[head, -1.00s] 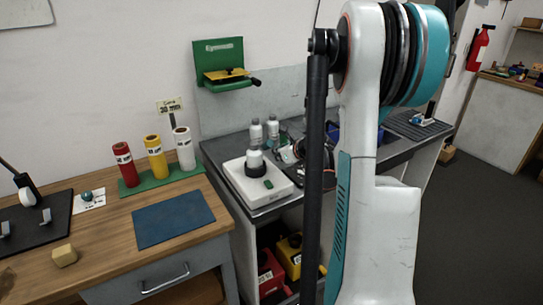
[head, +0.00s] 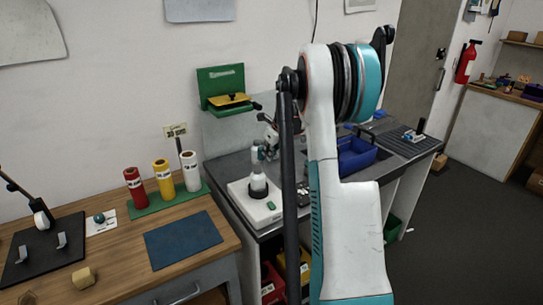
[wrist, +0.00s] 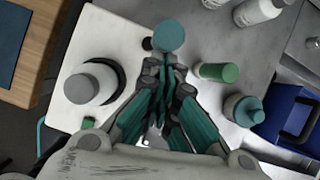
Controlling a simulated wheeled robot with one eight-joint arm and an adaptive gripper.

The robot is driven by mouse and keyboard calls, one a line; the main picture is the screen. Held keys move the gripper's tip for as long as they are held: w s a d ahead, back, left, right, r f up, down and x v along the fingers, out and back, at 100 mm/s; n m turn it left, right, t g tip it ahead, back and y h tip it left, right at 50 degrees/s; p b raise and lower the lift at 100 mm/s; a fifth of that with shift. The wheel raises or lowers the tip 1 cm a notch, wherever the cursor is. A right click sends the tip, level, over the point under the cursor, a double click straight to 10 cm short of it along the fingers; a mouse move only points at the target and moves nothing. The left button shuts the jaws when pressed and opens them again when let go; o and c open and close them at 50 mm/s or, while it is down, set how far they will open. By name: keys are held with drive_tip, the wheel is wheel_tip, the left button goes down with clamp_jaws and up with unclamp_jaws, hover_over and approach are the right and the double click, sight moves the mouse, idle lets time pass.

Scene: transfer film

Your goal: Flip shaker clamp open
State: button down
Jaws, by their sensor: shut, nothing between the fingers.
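The shaker is a white flat box (head: 242,208) on the grey bench, with a green button (head: 271,205). A white bottle (head: 257,181) stands upright on it in a black clamp ring (head: 258,193). In the wrist view, the bottle (wrist: 86,88) has a grey cap, and the black ring (wrist: 120,77) shows on its right side. My gripper (wrist: 166,64) is shut and empty, to the right of the bottle near the shaker's edge. A teal disc (wrist: 168,34) appears just beyond the fingertips; I cannot tell whether they touch. A small black knob (wrist: 147,43) is beside it. The clamp's closure is unclear.
Right of my gripper are a green-capped tube (wrist: 217,72), a teal-capped bottle (wrist: 244,108) and a blue bin (wrist: 296,122). White bottles (wrist: 257,12) stand farther back. The wooden table (head: 110,265) at left holds a blue mat (head: 183,239) and coloured rolls (head: 162,178).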

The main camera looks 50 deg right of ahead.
drive_tip(key=shift+w+d+r, duration=0.1)
drive_tip(key=shift+w+r, duration=0.1)
drive_tip(key=shift+w, duration=0.2)
drive_tip(key=shift+r, duration=0.2)
